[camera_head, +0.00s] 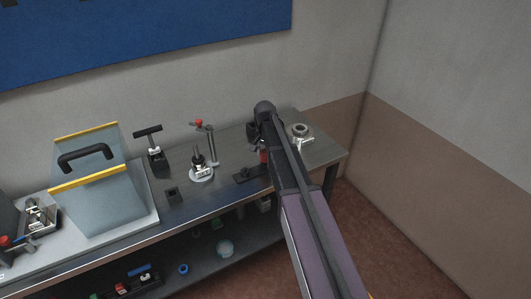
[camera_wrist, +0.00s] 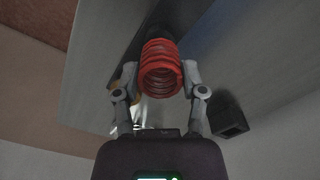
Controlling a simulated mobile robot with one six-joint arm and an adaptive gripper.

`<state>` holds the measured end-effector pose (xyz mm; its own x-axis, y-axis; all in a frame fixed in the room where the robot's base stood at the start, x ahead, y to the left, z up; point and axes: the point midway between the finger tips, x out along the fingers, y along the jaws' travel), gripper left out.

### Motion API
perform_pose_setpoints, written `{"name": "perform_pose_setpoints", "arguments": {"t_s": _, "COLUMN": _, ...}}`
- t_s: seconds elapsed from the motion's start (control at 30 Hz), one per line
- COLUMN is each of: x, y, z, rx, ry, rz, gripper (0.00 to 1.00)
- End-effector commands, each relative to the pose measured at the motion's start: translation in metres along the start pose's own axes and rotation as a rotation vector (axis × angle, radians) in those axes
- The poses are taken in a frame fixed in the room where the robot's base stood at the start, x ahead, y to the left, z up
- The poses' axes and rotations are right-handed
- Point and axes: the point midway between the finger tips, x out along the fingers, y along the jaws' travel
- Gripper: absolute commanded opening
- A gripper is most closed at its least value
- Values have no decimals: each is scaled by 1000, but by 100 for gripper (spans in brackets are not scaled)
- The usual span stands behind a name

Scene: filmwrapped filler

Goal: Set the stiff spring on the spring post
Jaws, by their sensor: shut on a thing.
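A red coil spring (camera_wrist: 160,72) is between the two fingers of my gripper (camera_wrist: 160,84) in the wrist view. The fingers are shut on its sides, and its open end faces the camera. In the head view a small part of the red spring (camera_head: 263,157) shows beside my arm, above a long dark base plate (camera_head: 246,176) on the bench. The dark plate (camera_wrist: 153,22) also shows beyond the spring in the wrist view. I cannot make out the spring post, or whether the spring touches anything; the spring and my arm cover that area.
On the bench (camera_head: 232,190) are a round metal part (camera_head: 300,130) at right, a stand with a red knob (camera_head: 204,140), a black T-handled tool (camera_head: 152,148) and a small dark block (camera_head: 172,195). A clear guard (camera_head: 100,195) stands at left. The lower shelf holds loose parts.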

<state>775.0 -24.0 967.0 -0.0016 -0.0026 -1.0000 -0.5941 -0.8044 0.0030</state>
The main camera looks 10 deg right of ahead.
Motion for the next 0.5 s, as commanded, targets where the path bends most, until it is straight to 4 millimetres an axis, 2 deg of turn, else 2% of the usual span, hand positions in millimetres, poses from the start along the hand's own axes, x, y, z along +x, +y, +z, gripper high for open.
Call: {"name": "perform_pose_setpoints", "arguments": {"t_s": 0.5, "x": 10, "y": 0, "z": 0, "rx": 0, "ry": 0, "rz": 0, "gripper": 7}}
